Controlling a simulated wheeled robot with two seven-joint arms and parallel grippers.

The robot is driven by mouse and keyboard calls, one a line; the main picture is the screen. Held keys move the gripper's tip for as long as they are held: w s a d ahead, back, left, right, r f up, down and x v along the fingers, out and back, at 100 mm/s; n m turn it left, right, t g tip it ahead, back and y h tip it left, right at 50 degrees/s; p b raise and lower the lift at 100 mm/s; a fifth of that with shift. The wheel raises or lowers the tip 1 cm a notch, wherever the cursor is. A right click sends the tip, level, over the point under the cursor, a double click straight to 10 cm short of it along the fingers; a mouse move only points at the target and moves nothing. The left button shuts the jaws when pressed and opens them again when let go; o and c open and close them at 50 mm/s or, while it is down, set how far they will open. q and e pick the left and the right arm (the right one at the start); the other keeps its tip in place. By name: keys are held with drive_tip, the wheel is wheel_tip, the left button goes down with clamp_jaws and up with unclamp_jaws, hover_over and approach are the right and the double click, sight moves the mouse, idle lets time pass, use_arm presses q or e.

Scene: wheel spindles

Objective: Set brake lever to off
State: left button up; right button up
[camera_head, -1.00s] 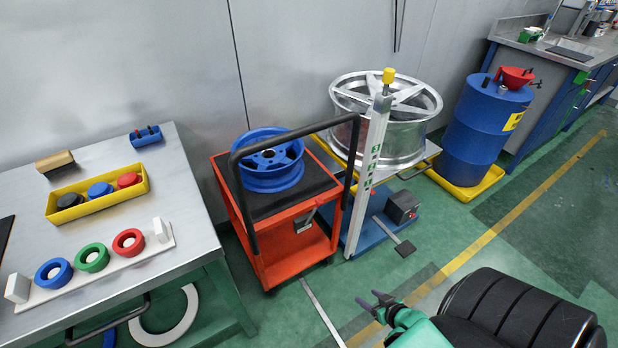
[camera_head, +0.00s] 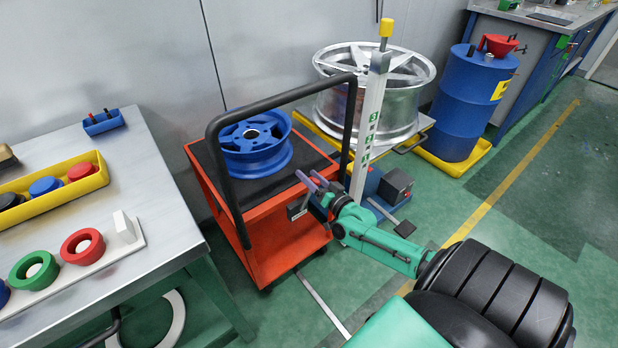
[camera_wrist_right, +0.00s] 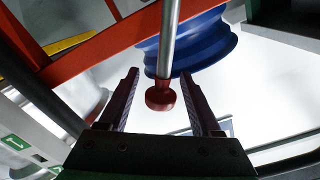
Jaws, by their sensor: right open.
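The brake lever shows in the right wrist view as a metal rod (camera_wrist_right: 168,40) ending in a red knob (camera_wrist_right: 160,96). My right gripper (camera_wrist_right: 160,73) is open, with one finger on each side of the knob, apparently not gripping it. In the head view my right gripper (camera_head: 313,182) is at the right front of the red cart (camera_head: 268,222), close to a small dark plate (camera_head: 298,208) on the cart. The lever cannot be made out clearly in the head view, so its setting cannot be read. My left gripper is not in view.
A blue wheel (camera_head: 250,148) lies on the cart, inside its black handle frame (camera_head: 222,185). A lift post (camera_head: 370,125) with a silver wheel (camera_head: 400,110) stands close on the right. A workbench (camera_head: 150,205) is on the left. Open floor lies to the right.

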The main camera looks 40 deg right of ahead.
drive_tip(key=shift+w, duration=0.35)
clamp_jaws()
drive_tip(key=shift+s, duration=0.1)
idle(1.1)
